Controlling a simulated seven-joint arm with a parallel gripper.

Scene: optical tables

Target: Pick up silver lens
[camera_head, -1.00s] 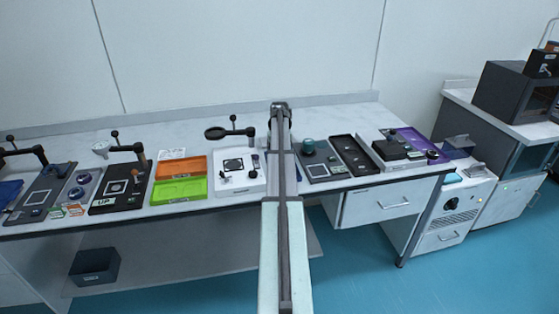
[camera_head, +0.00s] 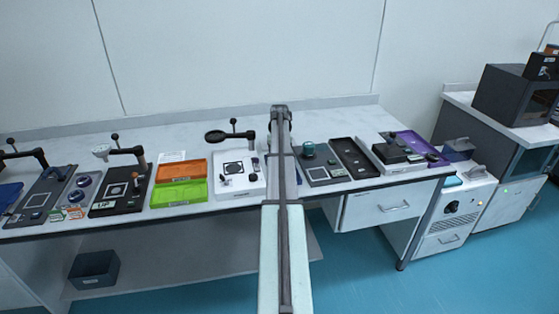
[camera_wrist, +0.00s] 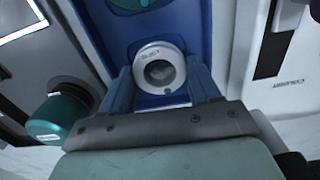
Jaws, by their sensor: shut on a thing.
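I cannot tell whether the lens is lifted or still rests on the blue surface. In the head view, my arm hides the gripper and the lens.
A teal-topped round part (camera_wrist: 60,117) stands left of my gripper; a teal knob (camera_head: 308,148) shows right of my arm. A black tray (camera_head: 372,172) is beyond it. A white base with a post (camera_head: 232,195) stands left of my arm. Clear bench lies behind.

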